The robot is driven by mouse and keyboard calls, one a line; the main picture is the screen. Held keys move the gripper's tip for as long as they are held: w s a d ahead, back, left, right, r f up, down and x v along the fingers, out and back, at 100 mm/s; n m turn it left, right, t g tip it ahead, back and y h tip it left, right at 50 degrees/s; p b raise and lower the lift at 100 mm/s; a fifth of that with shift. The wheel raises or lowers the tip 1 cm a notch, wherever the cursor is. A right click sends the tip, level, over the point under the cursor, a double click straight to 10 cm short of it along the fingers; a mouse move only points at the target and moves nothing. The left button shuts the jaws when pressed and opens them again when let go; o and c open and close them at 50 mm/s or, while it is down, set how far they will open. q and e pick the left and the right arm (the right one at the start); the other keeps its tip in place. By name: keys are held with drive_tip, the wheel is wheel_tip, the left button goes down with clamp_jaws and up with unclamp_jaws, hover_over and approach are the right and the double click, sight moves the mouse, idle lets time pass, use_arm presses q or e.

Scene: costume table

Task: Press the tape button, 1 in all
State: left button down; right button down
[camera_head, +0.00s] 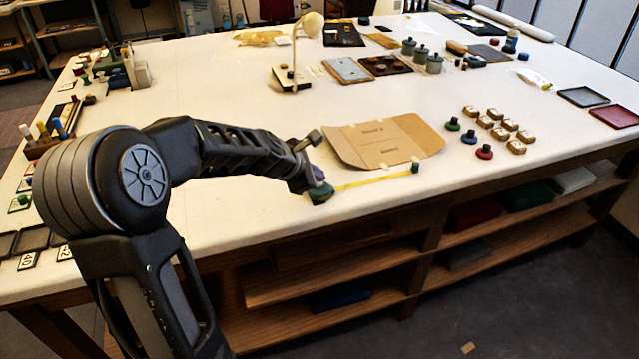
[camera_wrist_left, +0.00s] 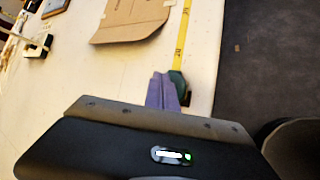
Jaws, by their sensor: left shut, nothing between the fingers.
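A tape measure with a dark green case (camera_head: 321,196) lies near the table's front edge. Its yellow tape (camera_head: 372,182) is drawn out to the right, ending by a small green piece. My left gripper (camera_head: 318,174) is shut and empty, its purple fingers at the back of the case. In the left wrist view the shut fingers (camera_wrist_left: 162,90) lie beside the green case (camera_wrist_left: 179,84) and partly cover it. I cannot tell whether they touch it. The button cannot be made out. My right gripper is not in view.
An opened cardboard piece (camera_head: 385,142) lies just behind the tape. Red, blue and green knobs (camera_head: 484,152) and several small blocks (camera_head: 498,125) stand to its right. The table edge is close in front of the case. The white tabletop (camera_head: 215,90) behind my left arm is largely clear.

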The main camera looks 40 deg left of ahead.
use_arm(q)
drive_tip(key=shift+f+b, duration=0.3)
drive_tip(key=shift+f, duration=0.15)
drive_tip(key=shift+r, duration=0.1)
idle(0.4)
drive_tip(key=shift+r+p, duration=0.8)
drive_tip(key=shift+p, duration=0.1)
wheel_tip(320, 180, up, 5)
drive_tip(key=p, duration=0.5)
idle(0.6)
